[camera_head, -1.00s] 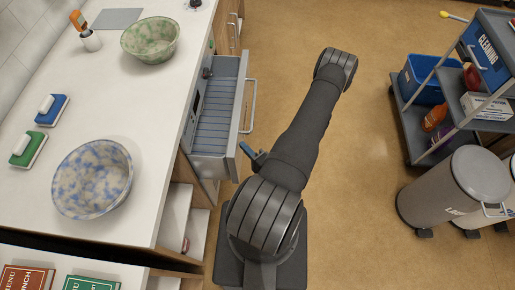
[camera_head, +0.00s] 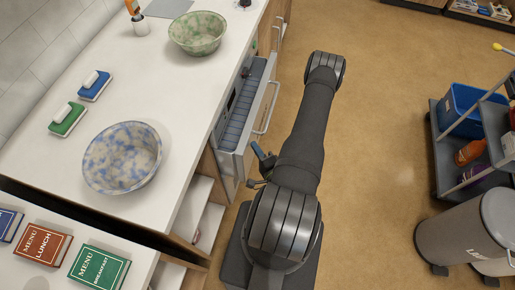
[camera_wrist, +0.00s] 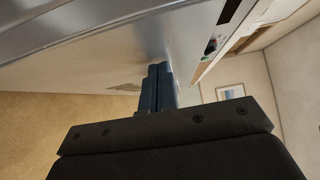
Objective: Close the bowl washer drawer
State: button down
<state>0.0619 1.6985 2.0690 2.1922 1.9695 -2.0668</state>
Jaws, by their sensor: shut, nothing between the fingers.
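The bowl washer drawer (camera_head: 239,118) is part open below the counter in the head view, its grey slatted inside showing as a narrow strip. Its front has a long bar handle (camera_head: 271,107). My gripper (camera_head: 259,152) is by the near end of the drawer front, low on the room side. In the wrist view my gripper's dark blue fingers (camera_wrist: 158,88) are together and empty, with their tips at or very near a smooth silver panel (camera_wrist: 75,50), which looks like the drawer front. I cannot tell whether they touch it.
A grey bin (camera_head: 455,240) and a cart with a blue tub (camera_head: 465,108) stand at right. The floor between is clear.

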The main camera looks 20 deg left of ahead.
jog(key=shift+d, duration=0.15)
jog(key=shift+w+d+v, duration=1)
jog(key=shift+d+v, duration=0.05)
jog(key=shift+v, duration=5.2)
jog(key=w+d+f+n+g, duration=0.15)
jog(key=w+d, duration=0.25)
jog(key=w, duration=0.6)
jog(key=w+r+h, duration=0.1)
jog(key=w+r, duration=0.4)
jog(key=w, duration=0.8)
jog(key=s+a+x, duration=0.1)
jog(key=x, duration=1.1)
jog(key=shift+a+f, duration=0.25)
jog(key=shift+a, duration=0.2)
jog(key=shift+s+t, duration=0.15)
jog(key=shift+t, duration=0.1)
